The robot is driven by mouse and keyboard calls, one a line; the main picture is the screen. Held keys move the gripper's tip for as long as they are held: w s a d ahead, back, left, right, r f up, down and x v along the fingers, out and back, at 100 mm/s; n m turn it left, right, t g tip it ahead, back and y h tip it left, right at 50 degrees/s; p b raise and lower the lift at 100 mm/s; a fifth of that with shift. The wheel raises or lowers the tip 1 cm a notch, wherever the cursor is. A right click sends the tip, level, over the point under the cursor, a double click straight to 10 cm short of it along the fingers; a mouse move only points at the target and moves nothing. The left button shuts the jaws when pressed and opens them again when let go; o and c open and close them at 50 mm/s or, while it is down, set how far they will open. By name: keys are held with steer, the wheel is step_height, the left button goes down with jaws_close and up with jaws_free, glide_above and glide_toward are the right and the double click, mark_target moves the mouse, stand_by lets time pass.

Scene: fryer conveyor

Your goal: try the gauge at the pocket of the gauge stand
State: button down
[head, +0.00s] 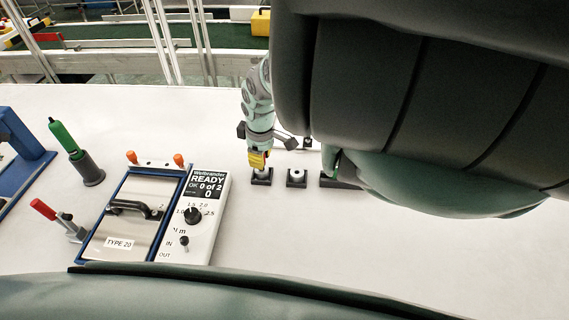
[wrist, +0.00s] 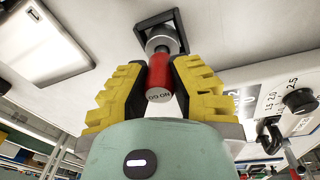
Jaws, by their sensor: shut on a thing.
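My gripper (head: 258,158) is low over the leftmost small black square block (head: 262,183) on the white table. In the wrist view its yellow ribbed fingers (wrist: 160,90) are shut on the red grip of the gauge (wrist: 159,71), which has lettering on its end face. The gauge's silver end (wrist: 160,38) is at the opening of a black square frame (wrist: 178,20). I cannot tell how deep it sits in that opening. A second black block (head: 297,184) with a silver ring-like piece stands just to the right.
A third dark block (head: 335,182) is partly hidden by my arm. At left are a control box (head: 208,225) reading READY, OK 0 of 2, a TYPE 20 plate (head: 115,225), a red-handled clamp (head: 45,210) and a green-handled tool (head: 64,137) in a grey holder.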

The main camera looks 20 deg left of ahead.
steer(key=shift+f+b, duration=0.8)
steer(key=shift+b, duration=0.25)
stand_by(1.7)
steer(key=shift+w+d+r+p, duration=0.1)
steer(key=shift+r+p, duration=2.55)
steer(key=shift+r, duration=0.45)
